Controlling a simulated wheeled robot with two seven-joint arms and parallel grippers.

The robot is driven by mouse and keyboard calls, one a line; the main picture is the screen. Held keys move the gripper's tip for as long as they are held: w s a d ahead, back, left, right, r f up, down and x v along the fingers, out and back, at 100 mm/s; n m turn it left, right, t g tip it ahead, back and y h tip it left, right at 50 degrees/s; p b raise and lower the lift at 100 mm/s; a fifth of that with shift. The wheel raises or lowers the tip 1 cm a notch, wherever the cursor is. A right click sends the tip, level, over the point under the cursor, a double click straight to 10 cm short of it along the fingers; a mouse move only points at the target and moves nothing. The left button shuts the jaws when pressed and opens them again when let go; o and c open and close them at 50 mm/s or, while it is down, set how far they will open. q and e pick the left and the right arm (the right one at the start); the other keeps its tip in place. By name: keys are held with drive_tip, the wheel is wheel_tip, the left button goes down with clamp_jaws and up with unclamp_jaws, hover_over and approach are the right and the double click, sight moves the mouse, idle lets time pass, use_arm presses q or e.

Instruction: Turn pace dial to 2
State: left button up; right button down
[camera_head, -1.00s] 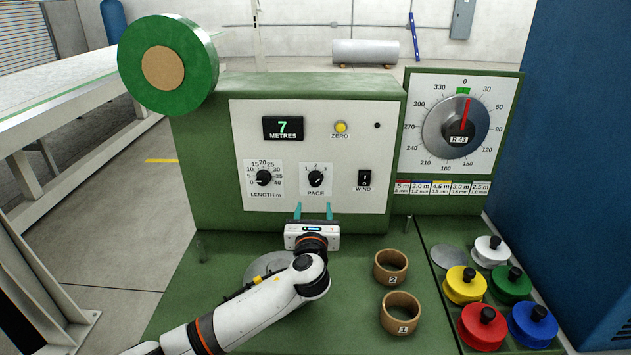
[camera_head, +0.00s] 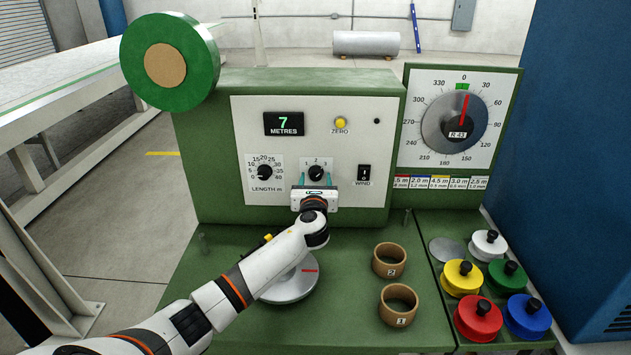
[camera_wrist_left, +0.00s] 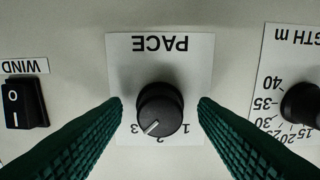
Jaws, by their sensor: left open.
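The PACE dial (camera_head: 316,172) is a black knob on the white front panel, partly hidden by my left gripper in the head view. In the left wrist view the dial (camera_wrist_left: 160,110) appears upside down, midway between the fingers. Its white pointer line slants to the lower left there, toward the 3 side of the scale rather than straight at the 2. My left gripper (camera_head: 315,181) is open, with one teal finger on each side of the dial and a visible gap to each. My right gripper is not in view.
The LENGTH dial (camera_head: 264,171) is left of the PACE dial, and the WIND switch (camera_head: 364,173) is right of it. The yellow ZERO button (camera_head: 340,123) is above. Cardboard rings (camera_head: 390,260) and coloured spools (camera_head: 478,318) stand on the green bench to the right.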

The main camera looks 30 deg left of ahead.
use_arm(q)
drive_tip(key=c, duration=1)
